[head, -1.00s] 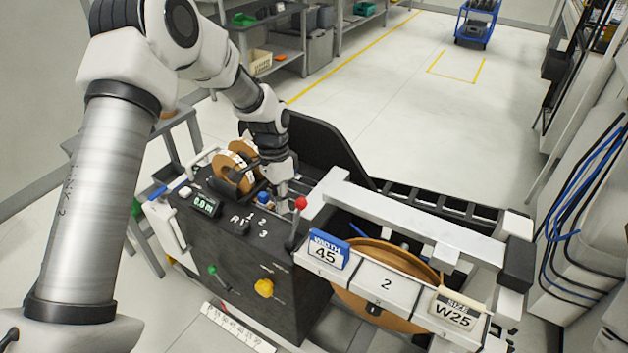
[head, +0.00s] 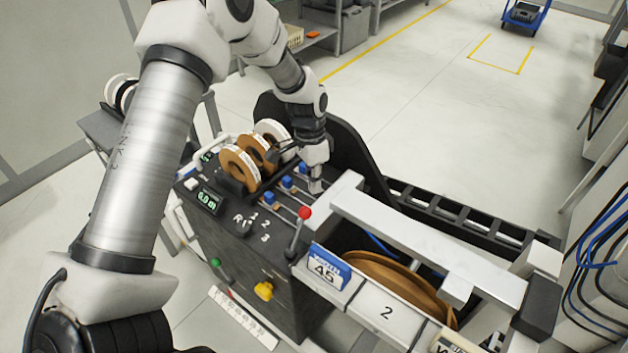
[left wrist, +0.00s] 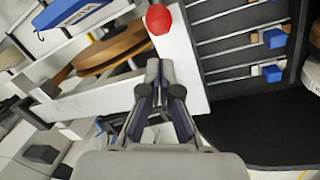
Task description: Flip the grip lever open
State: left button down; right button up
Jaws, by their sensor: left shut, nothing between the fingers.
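The lever with a red ball knob (head: 304,213) stands nearly upright on the front right corner of the dark machine's top, beside the white bar. I take it to be the grip lever. My left gripper (head: 316,187) points down just behind and right of the knob, near the end of the white bar. In the left wrist view the closed fingertips (left wrist: 158,66) are over the white bar, and the red knob (left wrist: 160,19) shows just beyond them. The fingers are shut and empty, apart from the knob in the picture. My right gripper is not in view.
Blue slider blocks (head: 287,182) on rods and brown and white tape rolls (head: 240,168) are left of the gripper. A black side panel (head: 352,160) rises behind it. The white bar (head: 430,240) extends right over a large brown disc (head: 390,285). A yellow knob (head: 264,291) is on the front.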

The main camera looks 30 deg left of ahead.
pick_arm(q)
jog(key=p, duration=0.2)
send_over(317, 220)
jog(key=f, duration=0.5)
jog(key=shift+w+a+f, duration=0.1)
jog(key=shift+a+f, duration=0.15)
jog(key=shift+a, duration=0.15)
jog(key=shift+w+f, duration=0.2)
jog(key=shift+f, duration=0.4)
jog(key=shift+s+r, duration=0.1)
jog(key=shift+s, duration=0.05)
jog(key=shift+b, duration=0.35)
